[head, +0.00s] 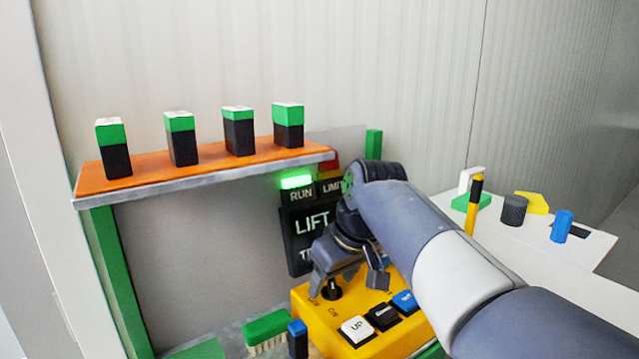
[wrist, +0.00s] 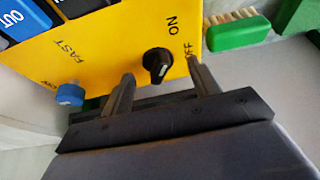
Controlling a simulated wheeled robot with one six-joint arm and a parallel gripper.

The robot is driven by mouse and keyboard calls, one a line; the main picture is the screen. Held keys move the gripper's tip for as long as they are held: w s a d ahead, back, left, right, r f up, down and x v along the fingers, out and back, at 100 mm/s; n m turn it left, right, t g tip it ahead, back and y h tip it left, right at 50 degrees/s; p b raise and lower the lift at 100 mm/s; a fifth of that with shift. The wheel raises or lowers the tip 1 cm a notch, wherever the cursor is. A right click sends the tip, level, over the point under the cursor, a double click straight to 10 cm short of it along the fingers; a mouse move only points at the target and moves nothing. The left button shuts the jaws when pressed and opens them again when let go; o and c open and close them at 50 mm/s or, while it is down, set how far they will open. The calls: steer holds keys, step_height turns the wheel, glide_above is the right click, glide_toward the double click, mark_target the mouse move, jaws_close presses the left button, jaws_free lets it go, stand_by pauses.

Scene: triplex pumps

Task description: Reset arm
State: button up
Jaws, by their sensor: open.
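My gripper (head: 348,280) is open over the yellow control box (head: 312,311) in the head view. In the wrist view its two fingertips (wrist: 160,68) stand apart, on either side of the black rotary knob (wrist: 158,65). The knob's white mark lies near the ON label. Nothing is seen held, and I cannot tell whether a finger touches the knob. My arm reaches in from the lower right of the head view. A blue knob (wrist: 69,95) sits beside the FAST label on the box.
The box has a white UP button (head: 357,328), a black button (head: 383,317) and a blue button (head: 404,301). A green RUN lamp (head: 297,181) is lit. Several green-and-black blocks stand on the orange shelf (head: 205,165). A green brush (head: 267,328) lies left of the box.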

steer(key=p+v, duration=0.3)
steer(key=v, duration=0.7)
steer(key=shift+r, duration=0.4)
steer(key=shift+s, duration=0.1)
